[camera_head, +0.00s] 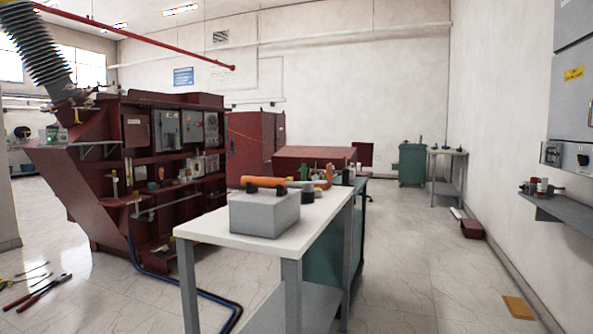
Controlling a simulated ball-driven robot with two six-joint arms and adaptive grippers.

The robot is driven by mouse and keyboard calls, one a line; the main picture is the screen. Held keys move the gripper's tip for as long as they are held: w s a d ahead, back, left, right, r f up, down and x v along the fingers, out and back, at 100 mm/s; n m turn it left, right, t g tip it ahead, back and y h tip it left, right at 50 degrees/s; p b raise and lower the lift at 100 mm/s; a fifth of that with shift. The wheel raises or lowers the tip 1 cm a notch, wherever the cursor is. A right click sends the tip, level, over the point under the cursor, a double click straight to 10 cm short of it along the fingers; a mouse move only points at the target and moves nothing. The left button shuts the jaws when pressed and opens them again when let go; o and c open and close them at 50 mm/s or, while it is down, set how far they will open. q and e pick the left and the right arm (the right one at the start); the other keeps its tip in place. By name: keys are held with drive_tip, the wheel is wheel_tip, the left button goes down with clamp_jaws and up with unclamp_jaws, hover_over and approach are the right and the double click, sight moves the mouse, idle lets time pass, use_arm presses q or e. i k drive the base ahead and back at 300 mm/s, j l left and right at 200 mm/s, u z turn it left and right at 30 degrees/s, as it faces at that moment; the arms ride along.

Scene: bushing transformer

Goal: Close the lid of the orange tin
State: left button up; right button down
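I cannot make out an orange tin or its lid for certain. An orange cylinder-like object (264,182) lies on top of a grey box (264,213) on a white-topped table (208,228), with dark pieces beside it. A second orange object (325,178) is farther back near the table's far end, among small green and dark items. Both are too small to show whether either has a lid. Neither of my grippers is in view.
A dark red cabinet (112,205) with shelves stands at the left. Red-handled tools (38,291) lie on the floor at the lower left. A shelf (570,205) with small items is on the right wall. The tiled floor (410,270) right of the table is mostly clear.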

sight(329, 168)
drive_tip(key=i+l+u, duration=0.3)
drive_tip(key=u, duration=0.15)
drive_tip(key=i+l+u, duration=0.45)
drive_tip(key=k+j, duration=0.05)
drive_tip(key=k, duration=0.05)
